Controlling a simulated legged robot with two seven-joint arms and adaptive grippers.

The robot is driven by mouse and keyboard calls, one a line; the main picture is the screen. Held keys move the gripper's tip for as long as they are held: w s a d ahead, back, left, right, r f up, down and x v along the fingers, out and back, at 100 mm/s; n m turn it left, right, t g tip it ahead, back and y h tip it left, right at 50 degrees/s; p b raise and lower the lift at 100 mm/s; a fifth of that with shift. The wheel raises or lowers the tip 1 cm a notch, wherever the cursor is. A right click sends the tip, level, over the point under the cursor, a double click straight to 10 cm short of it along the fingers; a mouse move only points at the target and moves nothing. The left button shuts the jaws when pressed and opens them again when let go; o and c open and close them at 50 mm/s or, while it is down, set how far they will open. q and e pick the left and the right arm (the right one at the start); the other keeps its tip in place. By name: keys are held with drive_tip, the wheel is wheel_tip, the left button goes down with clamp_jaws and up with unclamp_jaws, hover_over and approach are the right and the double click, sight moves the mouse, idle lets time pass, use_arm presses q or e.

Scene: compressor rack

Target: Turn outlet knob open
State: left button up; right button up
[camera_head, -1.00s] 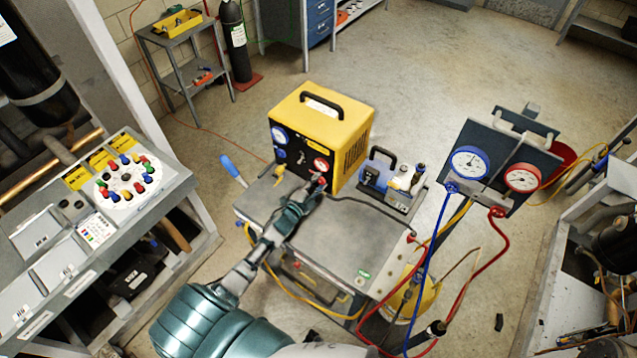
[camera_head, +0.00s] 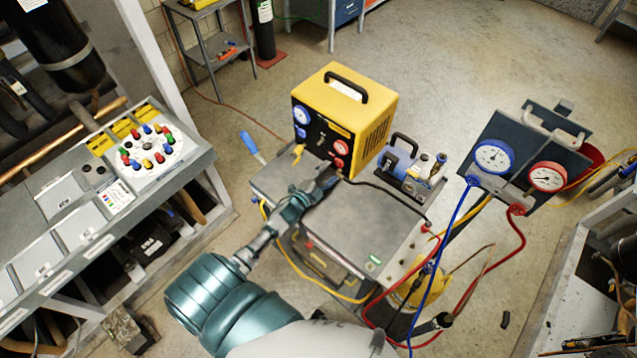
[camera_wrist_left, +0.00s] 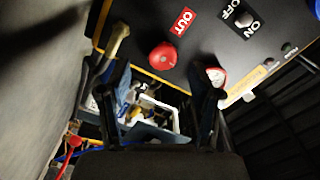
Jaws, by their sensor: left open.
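The yellow machine (camera_head: 345,110) stands on a grey cart, with a blue gauge and a red gauge (camera_head: 340,147) on its black front panel. In the left wrist view, a round red knob (camera_wrist_left: 163,56) sits beside the red "OUT" label (camera_wrist_left: 183,21). My left gripper (camera_head: 327,180) is at the lower front of the machine. In the left wrist view, the open left gripper (camera_wrist_left: 162,82) has its fingers spread to either side of the red knob's line, with the knob apart from both fingers. The head view does not show clearly how near the fingertips are to it. My right gripper is not in view.
A tool with a blue handle (camera_head: 252,145) sticks out at the cart's left. A small blue device (camera_head: 400,165) stands right of the machine. The gauge manifold (camera_head: 520,165) with blue and red hoses stands further right. The cart top (camera_head: 370,225) is mostly clear.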

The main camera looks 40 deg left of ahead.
use_arm(q)
drive_tip(key=s, duration=0.7)
drive_tip(key=shift+s+a, duration=0.35)
drive_tip(key=shift+f, duration=0.1)
